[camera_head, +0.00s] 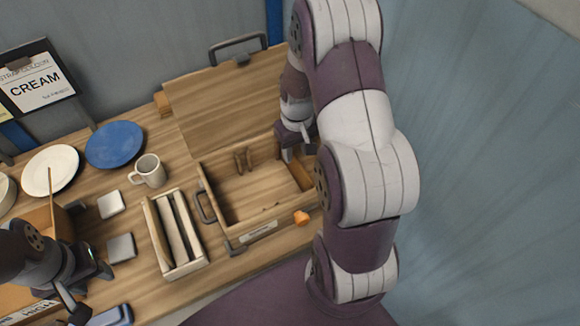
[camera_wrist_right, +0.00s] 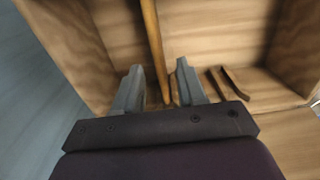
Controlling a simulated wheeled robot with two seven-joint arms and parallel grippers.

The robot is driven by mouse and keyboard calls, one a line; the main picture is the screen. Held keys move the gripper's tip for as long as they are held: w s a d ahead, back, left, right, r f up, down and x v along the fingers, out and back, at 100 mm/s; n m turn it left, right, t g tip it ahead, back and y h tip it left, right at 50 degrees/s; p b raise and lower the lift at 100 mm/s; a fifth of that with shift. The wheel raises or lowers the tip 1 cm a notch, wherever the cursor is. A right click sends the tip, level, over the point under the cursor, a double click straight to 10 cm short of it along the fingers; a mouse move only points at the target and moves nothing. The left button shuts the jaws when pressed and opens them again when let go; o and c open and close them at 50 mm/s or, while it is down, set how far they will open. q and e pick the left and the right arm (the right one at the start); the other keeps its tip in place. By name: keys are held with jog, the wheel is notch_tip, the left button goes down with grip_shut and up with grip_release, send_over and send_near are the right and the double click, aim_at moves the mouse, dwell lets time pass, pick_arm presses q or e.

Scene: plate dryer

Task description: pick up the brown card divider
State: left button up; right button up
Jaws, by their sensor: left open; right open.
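The brown card divider (camera_head: 299,175) appears as an orange-brown panel near the right side of the open wooden box (camera_head: 213,197). In the right wrist view, it shows nearly edge-on as a thin upright strip (camera_wrist_right: 152,45) running between the fingers. My right gripper (camera_head: 296,152) reaches into the box's right back corner; its two fingers (camera_wrist_right: 158,88) are apart, on either side of the strip. I cannot tell whether they touch it. My left gripper (camera_head: 88,288) is open at the lower left, beside a wooden container, far from the box.
Two small dark brown pieces (camera_head: 243,160) stand at the box's back wall. The raised lid (camera_head: 225,100) is behind. An orange object (camera_head: 301,217) lies by the box front. A slotted tray (camera_head: 175,234), white mug (camera_head: 149,171) and blue plate (camera_head: 115,144) are left.

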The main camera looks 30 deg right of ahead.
aim_at(297, 165)
notch_tip(297, 165, down, 7)
jog(key=shift+d+f+p, duration=0.15)
jog(key=shift+p, duration=0.75)
grip_shut()
